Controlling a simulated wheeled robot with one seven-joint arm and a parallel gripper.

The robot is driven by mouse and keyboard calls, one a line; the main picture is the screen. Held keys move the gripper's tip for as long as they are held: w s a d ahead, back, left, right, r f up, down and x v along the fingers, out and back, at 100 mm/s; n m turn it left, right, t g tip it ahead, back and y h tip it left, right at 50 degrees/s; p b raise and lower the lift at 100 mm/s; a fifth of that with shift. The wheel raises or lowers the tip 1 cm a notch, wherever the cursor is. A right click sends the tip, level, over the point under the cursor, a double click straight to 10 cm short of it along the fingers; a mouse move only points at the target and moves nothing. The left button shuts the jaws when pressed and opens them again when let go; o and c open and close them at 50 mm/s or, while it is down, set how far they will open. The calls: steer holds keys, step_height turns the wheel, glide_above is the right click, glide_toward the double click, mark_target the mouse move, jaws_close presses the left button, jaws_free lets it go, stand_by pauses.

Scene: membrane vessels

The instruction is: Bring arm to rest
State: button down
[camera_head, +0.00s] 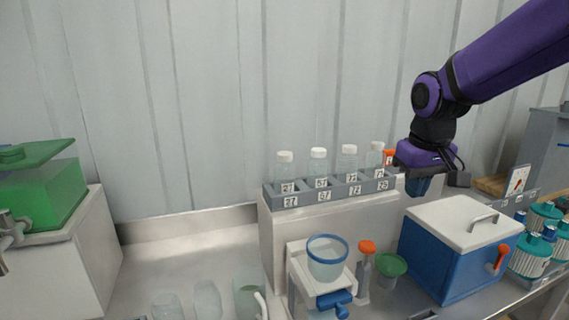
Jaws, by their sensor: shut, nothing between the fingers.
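My gripper (418,187) hangs from my purple arm at the right, pointing down. It is above and behind the left part of the blue box with a white lid (462,222), close to the right end of the bottle rack. The fingers are small and dark in this view and appear together, with nothing seen between them. My arm reaches in from the upper right corner.
A grey rack (330,189) holds several white-capped bottles. A blue-rimmed vessel (327,258), an orange-topped bottle (365,265) and a green funnel-like cup (390,265) stand in front. Teal canisters (533,252) stand right. A green tank (40,185) is left. The steel counter's back left is clear.

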steer(key=s+d+r+m+t, duration=0.1)
steer(key=s+d+r, duration=0.1)
steer(key=s, duration=0.8)
steer(key=s+d+r+m+t, duration=0.1)
steer(key=s+d+r+t, duration=0.1)
steer(key=s, duration=0.8)
steer(key=shift+d+r, duration=0.2)
steer(key=shift+d, duration=0.1)
